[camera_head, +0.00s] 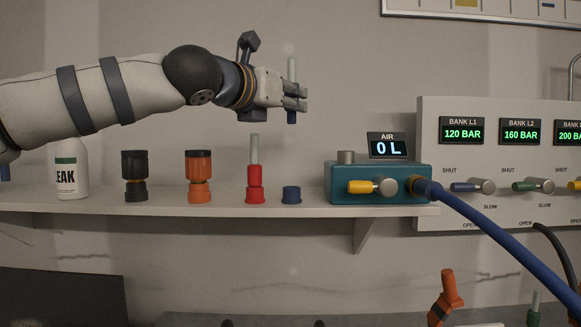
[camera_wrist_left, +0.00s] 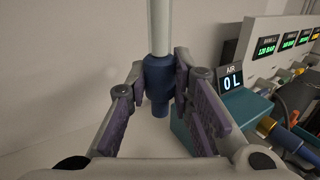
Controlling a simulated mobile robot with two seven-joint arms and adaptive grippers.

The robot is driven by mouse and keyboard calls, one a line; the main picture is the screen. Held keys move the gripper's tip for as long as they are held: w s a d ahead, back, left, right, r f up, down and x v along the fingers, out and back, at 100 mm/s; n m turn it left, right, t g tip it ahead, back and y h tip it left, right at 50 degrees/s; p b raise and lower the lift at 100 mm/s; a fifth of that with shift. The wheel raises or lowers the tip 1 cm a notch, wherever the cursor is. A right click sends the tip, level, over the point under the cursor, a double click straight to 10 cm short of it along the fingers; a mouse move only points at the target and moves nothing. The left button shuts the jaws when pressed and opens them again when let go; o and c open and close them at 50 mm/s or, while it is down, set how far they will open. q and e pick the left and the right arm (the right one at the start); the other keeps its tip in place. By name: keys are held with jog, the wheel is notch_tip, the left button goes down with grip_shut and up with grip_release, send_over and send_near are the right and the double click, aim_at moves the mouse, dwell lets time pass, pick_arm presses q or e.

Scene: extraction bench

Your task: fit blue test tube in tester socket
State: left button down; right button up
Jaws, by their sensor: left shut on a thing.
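The blue test tube, a clear pale tube (camera_head: 292,69) with a blue lower end (camera_head: 292,117), is upright in my left gripper (camera_head: 294,97). In the left wrist view the blue part (camera_wrist_left: 158,72) sits between the two finger pads (camera_wrist_left: 165,98). The gripper is shut on it and holds it well above the shelf. The teal tester (camera_head: 378,184) stands lower and to the right, with a short grey cylinder (camera_head: 346,157) on its top left that looks like the socket; its opening cannot be seen. My right gripper is not in view.
On the shelf (camera_head: 225,208) stand a white bottle (camera_head: 70,172), a black holder (camera_head: 134,176), an orange one (camera_head: 199,176), a red tube in its holder (camera_head: 254,178) and an empty blue holder (camera_head: 291,195). A blue hose (camera_head: 490,237) leaves the tester. A valve panel (camera_head: 440,150) stands right.

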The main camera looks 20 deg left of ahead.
pick_arm(q)
jog(key=w+d, duration=0.4)
jog(key=d, duration=0.5)
jog(key=shift+w+d+b, duration=0.2)
jog(key=shift+d+b, duration=0.2)
jog(key=shift+w+a+f+h, duration=0.15)
jog(key=shift+f+h, duration=0.15)
jog(key=shift+f, duration=0.9)
